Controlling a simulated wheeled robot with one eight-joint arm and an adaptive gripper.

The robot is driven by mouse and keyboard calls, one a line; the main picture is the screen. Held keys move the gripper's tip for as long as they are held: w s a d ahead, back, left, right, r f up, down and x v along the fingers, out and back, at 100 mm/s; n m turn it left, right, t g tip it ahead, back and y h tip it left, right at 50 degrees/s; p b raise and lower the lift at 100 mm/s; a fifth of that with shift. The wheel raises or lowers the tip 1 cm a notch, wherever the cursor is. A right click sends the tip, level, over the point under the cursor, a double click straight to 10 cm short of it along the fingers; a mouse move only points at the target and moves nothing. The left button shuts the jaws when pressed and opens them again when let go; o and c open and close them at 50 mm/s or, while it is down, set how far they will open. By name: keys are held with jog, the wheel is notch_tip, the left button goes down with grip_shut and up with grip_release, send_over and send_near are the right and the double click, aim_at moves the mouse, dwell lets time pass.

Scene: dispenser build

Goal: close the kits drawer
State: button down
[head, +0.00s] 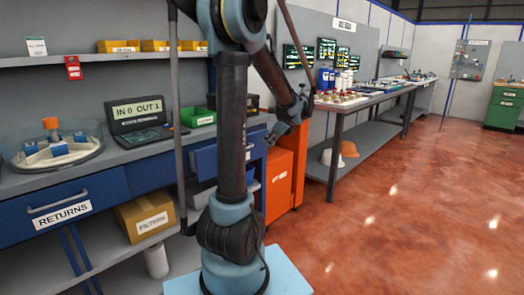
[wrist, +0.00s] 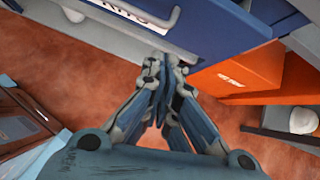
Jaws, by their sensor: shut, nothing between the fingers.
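The kits drawer (wrist: 215,27) is blue with a white label, partly cut off at the top of the wrist view, and a grey handle (wrist: 160,18). In the head view my gripper (head: 273,138) is small, in front of the counter's right end.
An orange cabinet (head: 283,175) stands right of the drawer, close to my gripper; it also shows in the wrist view (wrist: 240,75). The returns drawer (head: 100,195) is at left, with a filters box (head: 146,215) below. The red floor (head: 410,220) is clear at right.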

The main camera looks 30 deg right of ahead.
jog(key=d+m, duration=0.2)
jog(key=d, duration=0.3)
send_near(257, 152)
notch_tip(257, 152, down, 4)
jog(key=w, duration=0.1)
jog(key=shift+w+a+t, duration=0.3)
jog(key=shift+w+a, duration=0.25)
jog(key=shift+w, duration=0.25)
